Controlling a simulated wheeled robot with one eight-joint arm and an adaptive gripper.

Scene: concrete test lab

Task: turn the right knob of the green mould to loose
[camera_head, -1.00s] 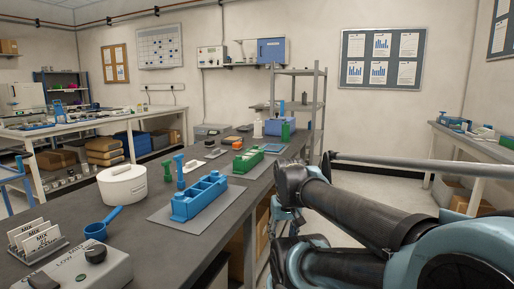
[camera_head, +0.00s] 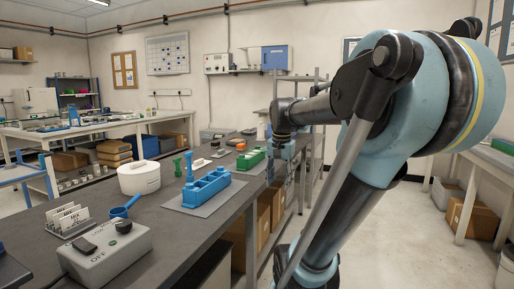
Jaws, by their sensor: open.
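The green mould (camera_head: 251,159) sits on the dark bench, beyond the blue mould (camera_head: 205,188). It is small in the head view, and my arm passes close to its right end. Its knobs are too small to make out, so I cannot tell how the right one is set. My gripper (camera_head: 271,170) hangs down at the far end of my arm, just right of the green mould in the picture, by the bench edge. It appears open and empty, though its fingertips are hard to see.
A white lidded pot (camera_head: 138,179), a blue scoop (camera_head: 125,208), a grey control box (camera_head: 106,251) and a card holder (camera_head: 68,221) stand on the near bench. A metal shelf rack (camera_head: 318,90) stands behind my arm.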

